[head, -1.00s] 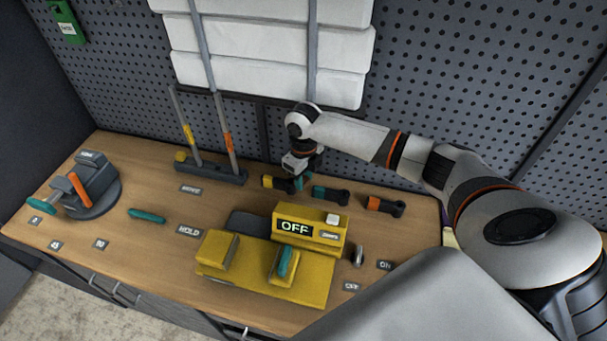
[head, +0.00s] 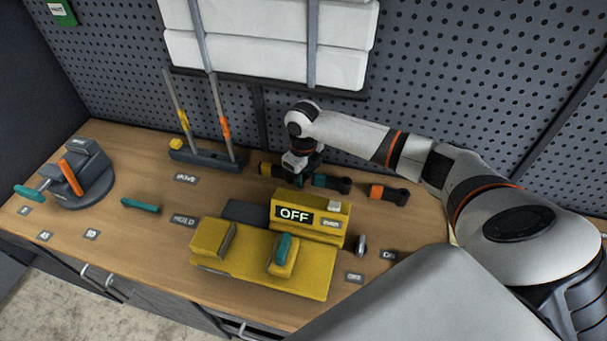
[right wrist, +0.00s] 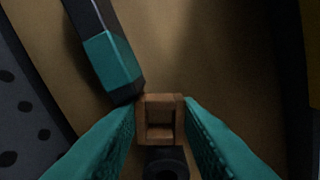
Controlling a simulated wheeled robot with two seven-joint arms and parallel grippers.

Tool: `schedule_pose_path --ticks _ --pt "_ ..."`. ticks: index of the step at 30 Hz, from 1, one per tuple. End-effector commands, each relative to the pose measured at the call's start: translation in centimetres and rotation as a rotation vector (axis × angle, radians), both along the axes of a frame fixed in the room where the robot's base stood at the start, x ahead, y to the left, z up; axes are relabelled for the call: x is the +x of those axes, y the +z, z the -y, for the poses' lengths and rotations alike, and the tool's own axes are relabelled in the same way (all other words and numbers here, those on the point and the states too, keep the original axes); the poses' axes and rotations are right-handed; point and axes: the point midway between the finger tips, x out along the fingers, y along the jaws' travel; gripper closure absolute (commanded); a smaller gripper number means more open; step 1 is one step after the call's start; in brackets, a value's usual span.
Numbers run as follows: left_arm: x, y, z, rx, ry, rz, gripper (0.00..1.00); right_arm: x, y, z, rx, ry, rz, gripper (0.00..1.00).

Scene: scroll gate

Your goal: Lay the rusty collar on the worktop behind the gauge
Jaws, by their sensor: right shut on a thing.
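The rusty collar (right wrist: 151,97), a small brown square ring, is between the teal fingertips of my right gripper (right wrist: 160,120) in the right wrist view. The fingers are shut on it from both sides. In the head view my right gripper (head: 298,178) points down behind the yellow box with the OFF display (head: 335,222), which I take for the gauge. I cannot make out the collar there, or whether it touches the worktop (head: 135,235). My left gripper is not in view.
Black tools with yellow, teal (head: 333,184) and orange (head: 388,194) bands lie around my right gripper. One teal-banded tool (right wrist: 110,60) is close to the collar. A rack with two upright rods (head: 205,158) stands to the left. The pegboard wall (head: 460,90) is behind.

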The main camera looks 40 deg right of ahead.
Motion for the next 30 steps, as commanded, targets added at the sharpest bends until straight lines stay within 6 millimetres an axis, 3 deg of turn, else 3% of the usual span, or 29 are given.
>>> schedule_pose_path --ticks 15,16,20,30 --pt "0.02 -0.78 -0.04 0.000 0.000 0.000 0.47 0.01 -1.10 0.01 0.000 0.000 0.000 0.95" --pt "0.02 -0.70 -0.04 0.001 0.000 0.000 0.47 0.02 -0.99 0.00 0.000 0.000 0.000 0.65" --pt "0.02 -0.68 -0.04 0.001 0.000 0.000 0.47 0.01 -0.99 0.01 0.000 0.000 0.000 0.44" --pt "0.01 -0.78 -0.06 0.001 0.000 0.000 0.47 0.04 -0.67 0.01 0.000 0.000 0.001 0.44"
